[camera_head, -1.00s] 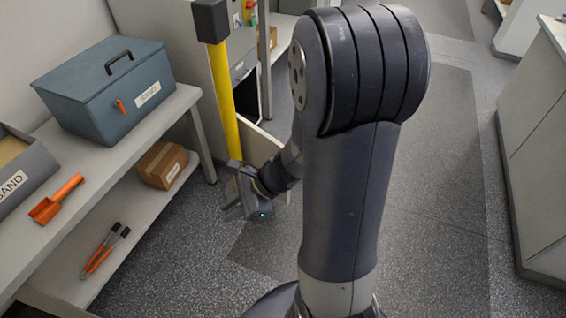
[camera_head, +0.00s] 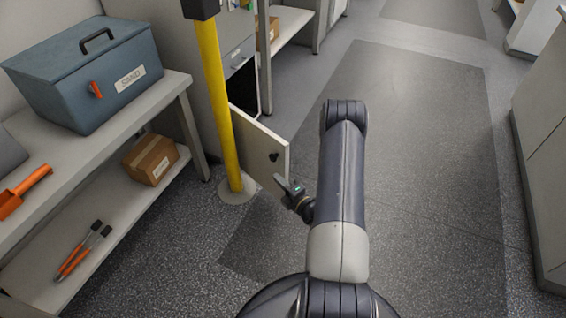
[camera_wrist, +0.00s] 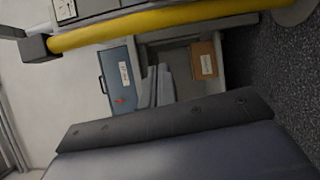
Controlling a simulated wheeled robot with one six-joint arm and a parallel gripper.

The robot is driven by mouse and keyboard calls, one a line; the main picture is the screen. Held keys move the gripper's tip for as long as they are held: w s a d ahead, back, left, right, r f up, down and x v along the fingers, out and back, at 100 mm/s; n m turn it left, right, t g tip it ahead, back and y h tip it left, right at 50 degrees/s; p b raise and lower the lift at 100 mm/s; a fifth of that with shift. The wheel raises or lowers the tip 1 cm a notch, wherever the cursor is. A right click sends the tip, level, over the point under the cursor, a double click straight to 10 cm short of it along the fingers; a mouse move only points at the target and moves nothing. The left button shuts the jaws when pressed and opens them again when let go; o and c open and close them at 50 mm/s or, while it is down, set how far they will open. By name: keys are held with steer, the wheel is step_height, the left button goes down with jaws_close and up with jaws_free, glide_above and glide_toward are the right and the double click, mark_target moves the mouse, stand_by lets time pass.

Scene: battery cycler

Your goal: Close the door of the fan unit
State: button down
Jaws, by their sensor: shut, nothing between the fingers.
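The door (camera_head: 258,143) of the fan unit is a pale panel standing open, swung out from the grey cabinet (camera_head: 236,62). A small black knob (camera_head: 274,157) is on its face near the free edge. The dark opening (camera_head: 247,88) of the unit shows above and behind it. My gripper (camera_head: 281,183) is shut and empty, just below and in front of the door's free lower corner; whether it touches the door cannot be told. The gripper's fingers (camera_wrist: 157,86) also show in the wrist view, where the door cannot be made out.
A yellow post (camera_head: 218,110) stands on the floor just left of the door. A bench (camera_head: 150,115) at left carries a blue box (camera_head: 62,85) and an orange scoop (camera_head: 24,192); its lower shelf holds a cardboard box (camera_head: 150,160) and pliers (camera_head: 82,250). Floor to the right is clear.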

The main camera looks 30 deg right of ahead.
steer(key=w+d+f+m+h+b, duration=0.2)
steer(key=w+d, duration=0.4)
steer(key=w, duration=0.4)
steer(key=shift+w+f+m+t+b, duration=0.2)
steer(key=shift+f+m+t+b, duration=0.15)
steer(key=shift+f+b, duration=0.4)
steer(key=shift+d+r, duration=0.1)
steer(key=shift+r, duration=0.05)
